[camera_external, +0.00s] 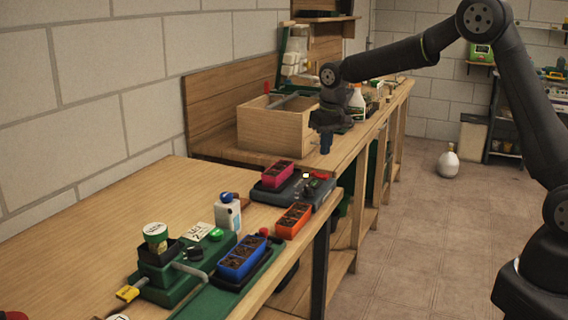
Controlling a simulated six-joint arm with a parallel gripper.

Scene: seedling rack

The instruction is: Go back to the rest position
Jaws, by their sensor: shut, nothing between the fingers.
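My gripper (326,143) points down over the bench and is shut, with nothing seen in it. It hangs in the air above and behind the dark device with the pink seedling tray (277,174). An orange seedling tray (294,220) sits near the bench's front edge, below my gripper in the picture. A blue seedling tray (242,258) sits on a dark base at the green station in the foreground. My gripper is apart from all the trays. My arm reaches in from the right side of the picture.
The dark device (318,192) stands at the near bench's far end. A white bottle with a blue top (228,213) stands beside the green machine (165,283). A wooden box (270,128) and a spray bottle (357,104) are on the far bench. The near bench's left part (95,225) is clear.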

